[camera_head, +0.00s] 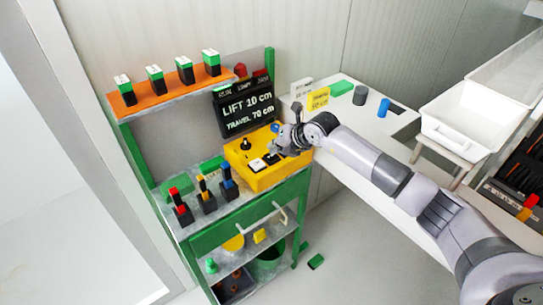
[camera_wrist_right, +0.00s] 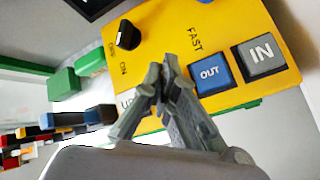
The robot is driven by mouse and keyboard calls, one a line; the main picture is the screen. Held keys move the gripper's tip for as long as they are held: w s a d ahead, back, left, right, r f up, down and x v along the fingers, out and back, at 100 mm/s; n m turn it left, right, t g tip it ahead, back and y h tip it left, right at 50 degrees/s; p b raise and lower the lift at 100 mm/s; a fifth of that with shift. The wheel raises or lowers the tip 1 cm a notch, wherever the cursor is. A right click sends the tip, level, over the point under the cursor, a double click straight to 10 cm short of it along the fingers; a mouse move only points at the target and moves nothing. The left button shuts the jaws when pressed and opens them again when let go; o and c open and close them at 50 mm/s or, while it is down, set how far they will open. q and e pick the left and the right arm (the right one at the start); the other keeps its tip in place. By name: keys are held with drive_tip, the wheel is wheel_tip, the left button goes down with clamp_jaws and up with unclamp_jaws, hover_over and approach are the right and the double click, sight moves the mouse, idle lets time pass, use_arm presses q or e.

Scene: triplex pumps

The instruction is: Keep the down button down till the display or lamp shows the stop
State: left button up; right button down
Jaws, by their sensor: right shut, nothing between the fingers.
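The yellow control box (camera_head: 262,178) stands on the green bench, and its panel (camera_wrist_right: 165,30) fills much of the wrist view. The panel has a black knob (camera_wrist_right: 128,35), a blue OUT button (camera_wrist_right: 210,73) and a grey IN button (camera_wrist_right: 260,55). A pale button marked UP (camera_wrist_right: 129,104) is partly covered by my finger. I see no down button; the fingers cover the panel beside UP. The display (camera_head: 246,107) reads LIFT 10 cm, TRAVEL 70 cm. My right gripper (camera_head: 276,150), also in the wrist view (camera_wrist_right: 167,82), is shut and empty over the panel; contact cannot be told.
Upright coloured switches (camera_head: 207,192) stand left of the box, with more on the orange shelf (camera_head: 168,88). A white table (camera_head: 345,125) behind my right arm holds small blocks and signs. A white bin (camera_head: 470,118) stands at the right.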

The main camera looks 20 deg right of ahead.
drive_tip(key=shift+f+b, duration=0.5)
drive_tip(key=shift+f, duration=0.1)
idle(0.5)
drive_tip(key=shift+r, duration=0.1)
idle(2.6)
drive_tip(key=shift+r+p, duration=0.6)
drive_tip(key=shift+r, duration=0.35)
drive_tip(key=shift+r, duration=0.1)
drive_tip(key=shift+r+p, duration=1.6)
drive_tip(key=shift+r, duration=0.85)
drive_tip(key=shift+f, duration=0.1)
